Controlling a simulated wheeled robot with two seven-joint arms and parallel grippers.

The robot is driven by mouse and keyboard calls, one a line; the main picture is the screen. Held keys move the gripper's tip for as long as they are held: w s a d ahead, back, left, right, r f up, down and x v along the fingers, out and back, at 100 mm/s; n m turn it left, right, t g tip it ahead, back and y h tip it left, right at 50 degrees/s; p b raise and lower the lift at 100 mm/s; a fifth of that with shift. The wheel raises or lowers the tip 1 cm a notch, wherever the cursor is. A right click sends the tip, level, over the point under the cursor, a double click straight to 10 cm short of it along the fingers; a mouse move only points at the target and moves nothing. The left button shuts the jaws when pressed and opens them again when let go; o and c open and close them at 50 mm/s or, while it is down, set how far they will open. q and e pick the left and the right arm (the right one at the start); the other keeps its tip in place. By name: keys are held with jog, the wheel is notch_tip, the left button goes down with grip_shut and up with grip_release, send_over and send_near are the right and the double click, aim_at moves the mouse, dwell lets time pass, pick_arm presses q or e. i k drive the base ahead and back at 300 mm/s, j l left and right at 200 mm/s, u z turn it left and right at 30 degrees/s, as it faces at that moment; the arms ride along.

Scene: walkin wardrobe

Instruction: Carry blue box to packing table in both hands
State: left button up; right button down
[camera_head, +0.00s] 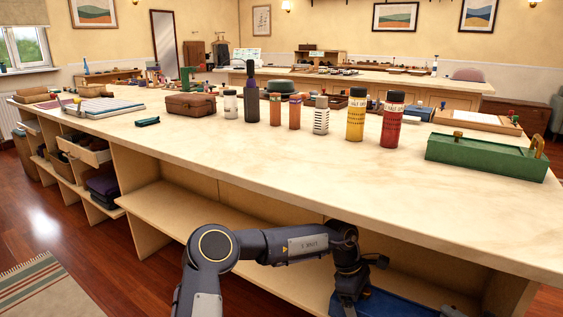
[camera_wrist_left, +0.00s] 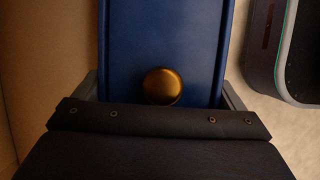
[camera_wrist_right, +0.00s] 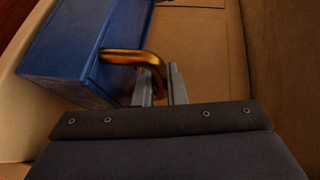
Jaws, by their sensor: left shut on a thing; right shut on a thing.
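The blue box (camera_head: 400,305) shows at the bottom edge of the head view, low by the open lower shelf of the long pale-topped table (camera_head: 300,160); most of it is cut off. I cannot tell whether the shelf bears it. In the left wrist view the blue box (camera_wrist_left: 190,50) lies between the spread fingers of my left gripper (camera_wrist_left: 160,95), with a round brass knob (camera_wrist_left: 162,86) at that end. In the right wrist view my right gripper (camera_wrist_right: 162,85) is shut on the bent brass handle (camera_wrist_right: 135,57) of the blue box (camera_wrist_right: 75,60).
A green box (camera_head: 480,158) with brass fittings stands at the tabletop's right end. A red bottle (camera_head: 392,120), a yellow bottle (camera_head: 356,117) and other containers stand along the middle. A brown case (camera_head: 190,106) sits further left. The tabletop's front strip is clear.

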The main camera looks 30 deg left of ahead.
aim_at(249, 156)
jog(key=k+l, duration=0.1)
jog(key=k+j, duration=0.1)
jog(key=j, duration=0.3)
jog(key=k+j, duration=0.1)
jog(key=j, duration=0.3)
jog(key=k+j, duration=0.15)
jog(key=j, duration=0.25)
jog(key=k+j, duration=0.1)
jog(key=j, duration=0.3)
jog(key=k+j, duration=0.1)
jog(key=j, duration=0.3)
